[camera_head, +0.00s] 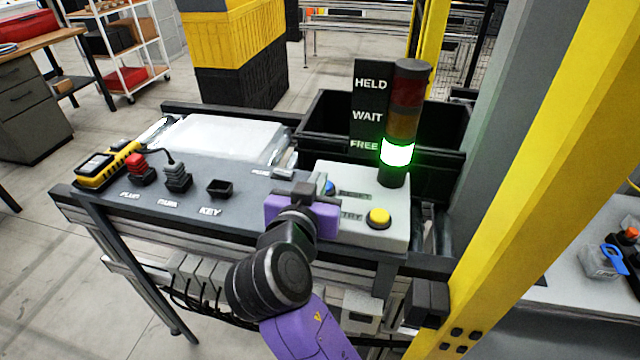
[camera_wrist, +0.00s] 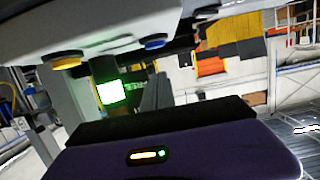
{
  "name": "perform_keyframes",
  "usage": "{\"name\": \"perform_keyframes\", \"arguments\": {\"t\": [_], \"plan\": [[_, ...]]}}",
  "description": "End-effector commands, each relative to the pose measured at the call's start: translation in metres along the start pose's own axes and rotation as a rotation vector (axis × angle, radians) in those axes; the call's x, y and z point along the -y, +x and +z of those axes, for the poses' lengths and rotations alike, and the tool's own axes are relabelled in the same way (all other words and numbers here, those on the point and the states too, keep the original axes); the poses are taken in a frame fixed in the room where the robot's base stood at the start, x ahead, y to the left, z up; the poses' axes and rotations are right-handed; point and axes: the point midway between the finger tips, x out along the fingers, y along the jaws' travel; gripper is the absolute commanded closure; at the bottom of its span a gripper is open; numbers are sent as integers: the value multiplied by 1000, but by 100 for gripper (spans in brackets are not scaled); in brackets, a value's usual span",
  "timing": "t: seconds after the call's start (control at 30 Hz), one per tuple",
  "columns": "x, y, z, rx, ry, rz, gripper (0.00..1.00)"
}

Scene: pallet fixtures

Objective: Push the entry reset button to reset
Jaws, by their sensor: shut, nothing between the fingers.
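A light grey control box (camera_head: 393,235) on the bench carries a blue button (camera_head: 329,187) and a yellow button (camera_head: 378,218). Printing beside the blue button seems to read "RESET"; beside the yellow one only "TRY" shows. My gripper (camera_head: 293,189) is shut and empty, just left of the blue button and partly covering the box and its labels. I cannot tell whether it touches the button. In the wrist view the blue button (camera_wrist: 155,43) and yellow button (camera_wrist: 66,62) show beyond the dark gripper end (camera_wrist: 160,120), apart from it.
A stack light (camera_head: 397,153) rises behind the box, its green section lit beside "FREE". A black bin (camera_head: 322,112) stands behind. To the left are a key holder (camera_head: 219,189), connectors, a yellow handheld device (camera_head: 105,168) and a wrapped package (camera_head: 225,138). A yellow post (camera_head: 540,180) stands right.

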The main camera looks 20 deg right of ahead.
Motion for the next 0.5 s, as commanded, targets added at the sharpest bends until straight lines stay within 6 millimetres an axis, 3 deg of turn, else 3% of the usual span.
{"name": "perform_keyframes", "arguments": {"t": [0.2,0.5], "plan": [[2,-42,-1,-5,3,-6,100],[1,-64,-3,-5,4,-3,100]]}}
